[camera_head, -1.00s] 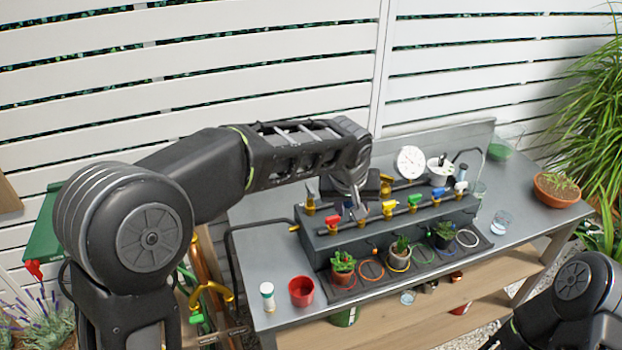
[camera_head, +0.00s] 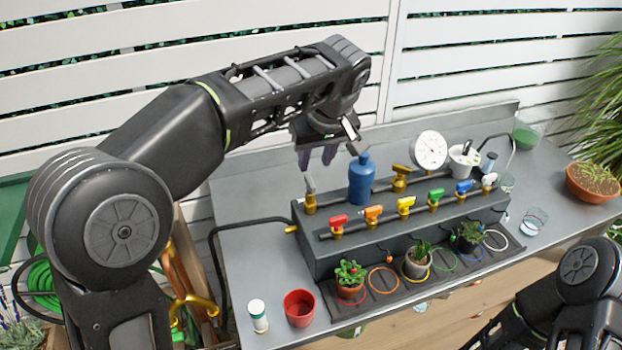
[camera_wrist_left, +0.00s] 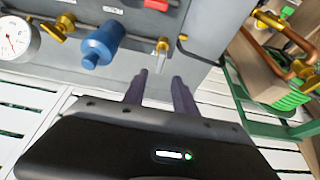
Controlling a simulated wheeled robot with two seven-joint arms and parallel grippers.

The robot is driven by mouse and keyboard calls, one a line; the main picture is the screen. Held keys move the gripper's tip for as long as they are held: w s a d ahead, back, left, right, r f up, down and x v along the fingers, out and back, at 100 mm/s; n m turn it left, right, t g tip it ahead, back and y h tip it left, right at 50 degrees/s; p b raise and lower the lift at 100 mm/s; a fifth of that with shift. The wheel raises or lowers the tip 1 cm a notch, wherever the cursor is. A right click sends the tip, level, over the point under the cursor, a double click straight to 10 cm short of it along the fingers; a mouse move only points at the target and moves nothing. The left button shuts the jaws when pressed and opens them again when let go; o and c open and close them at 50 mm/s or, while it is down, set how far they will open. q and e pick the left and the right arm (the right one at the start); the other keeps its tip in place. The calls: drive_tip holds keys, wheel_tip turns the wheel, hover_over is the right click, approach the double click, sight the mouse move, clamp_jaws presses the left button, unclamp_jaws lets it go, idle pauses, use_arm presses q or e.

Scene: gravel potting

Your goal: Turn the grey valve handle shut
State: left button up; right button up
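The grey valve handle (camera_head: 309,184) stands up, slightly tilted, from a brass valve (camera_head: 310,203) at the left end of the rear pipe. In the left wrist view, the brass valve (camera_wrist_left: 162,45) is just beyond my fingertips, with a small grey part that seems to be the handle (camera_wrist_left: 161,62). My left gripper (camera_head: 317,160) hangs above and behind the handle. Its two dark fingers are apart in the left wrist view (camera_wrist_left: 160,82), with nothing between them. No contact with the handle shows. My right arm is at lower right; its gripper is out of view.
A blue bottle-shaped part (camera_head: 361,180) stands right of the grey handle, with another brass valve (camera_head: 400,178) beyond it. Coloured valves, including a red one (camera_head: 338,222), line the front pipe. A white gauge (camera_head: 430,150) stands behind. Potted plants and a red cup (camera_head: 299,308) are in front.

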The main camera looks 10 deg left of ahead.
sight(310, 180)
use_arm(q)
drive_tip(key=shift+s, duration=0.1)
drive_tip(key=shift+p+x, duration=0.6)
drive_tip(key=shift+x, duration=3.3)
clamp_jaws()
